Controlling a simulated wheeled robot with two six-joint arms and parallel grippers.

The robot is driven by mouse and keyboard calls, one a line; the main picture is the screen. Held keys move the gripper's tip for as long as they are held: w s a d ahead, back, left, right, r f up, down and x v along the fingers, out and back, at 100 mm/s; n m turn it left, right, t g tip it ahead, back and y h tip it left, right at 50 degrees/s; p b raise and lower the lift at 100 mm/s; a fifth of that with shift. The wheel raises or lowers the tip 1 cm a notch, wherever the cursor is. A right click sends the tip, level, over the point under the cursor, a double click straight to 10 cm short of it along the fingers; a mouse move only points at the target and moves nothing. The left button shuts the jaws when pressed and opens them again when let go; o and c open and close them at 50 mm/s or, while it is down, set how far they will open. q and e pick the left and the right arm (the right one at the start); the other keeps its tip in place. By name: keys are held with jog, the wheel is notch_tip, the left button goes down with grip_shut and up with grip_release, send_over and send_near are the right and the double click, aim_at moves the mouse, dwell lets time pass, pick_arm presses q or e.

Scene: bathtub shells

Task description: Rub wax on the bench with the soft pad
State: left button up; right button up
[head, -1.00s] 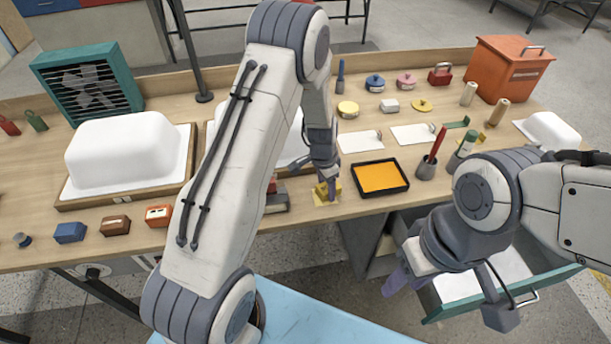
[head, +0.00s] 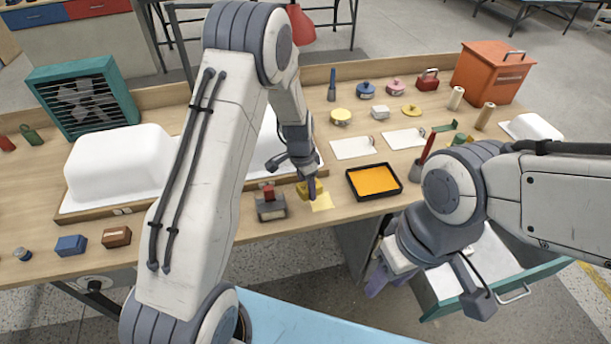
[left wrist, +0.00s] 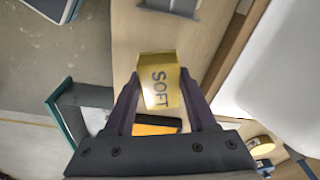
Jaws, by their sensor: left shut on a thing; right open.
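My left gripper (head: 312,190) is shut on the yellow soft pad (head: 303,188). In the left wrist view the pad (left wrist: 160,87) sits between the fingers, and its face reads SOFT. The gripper is low over the front of the wooden bench (head: 215,254); I cannot tell if the pad touches it. I cannot tell which container holds wax. My right gripper (head: 378,280) is open and empty, below the bench front near an open drawer.
A black tray with orange contents (head: 374,181) lies right of the pad. A grey block with a red top (head: 270,203) stands left of it. White tub shells (head: 118,165) fill the left and middle. Small tins (head: 341,117) and white cards (head: 353,148) lie behind.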

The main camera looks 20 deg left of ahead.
pick_arm(q)
jog(key=shift+r+p, duration=0.95)
jog(key=shift+r, duration=0.75)
